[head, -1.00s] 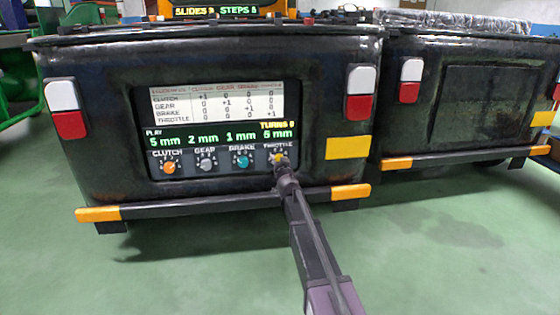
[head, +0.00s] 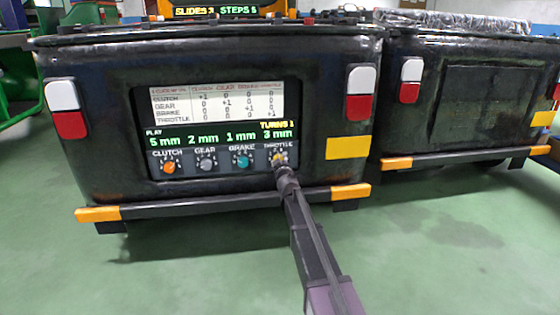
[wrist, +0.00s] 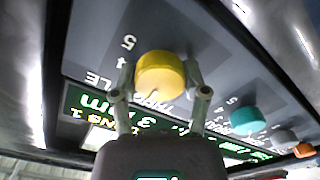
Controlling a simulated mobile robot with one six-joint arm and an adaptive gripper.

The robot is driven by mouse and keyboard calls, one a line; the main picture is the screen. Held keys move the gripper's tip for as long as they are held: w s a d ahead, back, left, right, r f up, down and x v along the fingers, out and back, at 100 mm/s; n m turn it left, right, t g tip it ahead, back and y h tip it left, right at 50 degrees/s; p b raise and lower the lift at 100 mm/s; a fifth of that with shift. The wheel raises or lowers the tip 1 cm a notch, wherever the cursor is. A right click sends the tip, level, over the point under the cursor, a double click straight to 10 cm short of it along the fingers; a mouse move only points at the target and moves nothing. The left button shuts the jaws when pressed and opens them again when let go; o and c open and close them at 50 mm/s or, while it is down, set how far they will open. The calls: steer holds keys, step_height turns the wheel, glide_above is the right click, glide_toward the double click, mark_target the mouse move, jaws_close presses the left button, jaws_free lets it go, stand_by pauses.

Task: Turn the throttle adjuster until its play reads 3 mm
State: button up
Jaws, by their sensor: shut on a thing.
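The yellow throttle adjuster (head: 279,158) is the rightmost knob on the panel at the back of the black rickshaw. Its play reads 3 mm in green digits (head: 278,134) above it. In the wrist view the yellow knob (wrist: 160,74) sits between the two fingers of my gripper (wrist: 158,80), which is shut on it. In the head view my gripper (head: 282,166) covers the lower part of the knob. The display (head: 225,136) also reads 5 mm for clutch, 2 mm for gear and 1 mm for brake, with TURNS 1.
The teal brake knob (head: 241,161), grey gear knob (head: 207,164) and orange clutch knob (head: 169,167) are in a row to the left. A bumper bar (head: 220,201) runs below the panel. A second black rickshaw (head: 470,100) stands close on the right. Green floor in front is clear.

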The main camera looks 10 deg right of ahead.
steer(key=shift+n, duration=1.6)
steer(key=shift+d, duration=0.1)
steer(key=o, duration=1.1)
steer(key=shift+o, duration=0.2)
steer(key=s, duration=1.2)
